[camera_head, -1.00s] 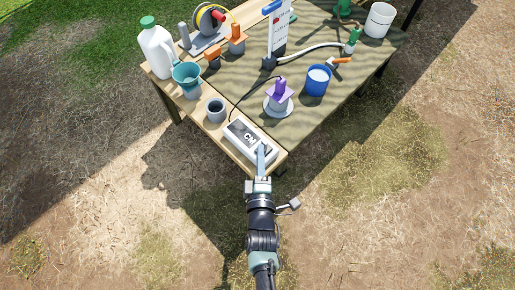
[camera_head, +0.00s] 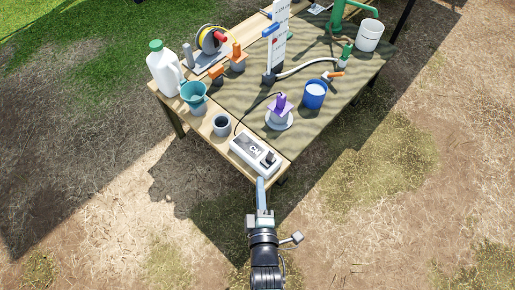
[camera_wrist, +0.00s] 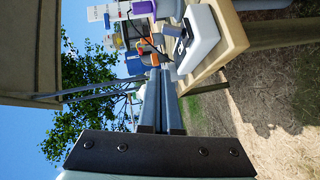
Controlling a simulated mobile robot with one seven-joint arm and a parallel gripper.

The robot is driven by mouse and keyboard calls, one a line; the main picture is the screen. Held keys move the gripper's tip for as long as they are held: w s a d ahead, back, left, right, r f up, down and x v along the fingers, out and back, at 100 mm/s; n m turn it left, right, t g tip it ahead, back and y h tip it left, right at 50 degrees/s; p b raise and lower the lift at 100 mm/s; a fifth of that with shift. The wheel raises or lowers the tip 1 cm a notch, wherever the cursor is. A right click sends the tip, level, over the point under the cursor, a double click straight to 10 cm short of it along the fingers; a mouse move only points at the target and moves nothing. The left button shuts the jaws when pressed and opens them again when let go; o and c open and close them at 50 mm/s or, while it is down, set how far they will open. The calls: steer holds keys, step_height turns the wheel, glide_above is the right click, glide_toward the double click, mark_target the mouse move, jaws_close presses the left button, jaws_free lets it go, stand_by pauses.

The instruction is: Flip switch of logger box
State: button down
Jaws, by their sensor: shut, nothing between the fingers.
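The logger box (camera_head: 255,154) is a white box with a dark label at the near corner of the table. Its black switch (camera_head: 269,158) sits on top at the end nearest me and is uncovered. I cannot tell its setting. My gripper (camera_head: 261,181) is shut and empty, just off the table's near corner, short of the box and apart from it. In the wrist view the shut fingers (camera_wrist: 161,88) point toward the table, with the box (camera_wrist: 199,40) to their upper right and its dark switch (camera_wrist: 181,44) facing them.
A grey cup (camera_head: 221,126), teal jug (camera_head: 194,97) and white bottle (camera_head: 163,68) stand left of the box. A purple-topped device (camera_head: 281,110) on a white dish and a blue bucket (camera_head: 315,95) stand behind it. Open ground lies on the near side.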

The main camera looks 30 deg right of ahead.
steer(key=shift+r+p+v, duration=0.1)
steer(key=shift+p+v, duration=0.1)
steer(key=shift+v, duration=0.85)
steer(key=shift+r+p+v, duration=0.15)
steer(key=shift+p+v, duration=0.05)
steer(key=shift+v, duration=0.85)
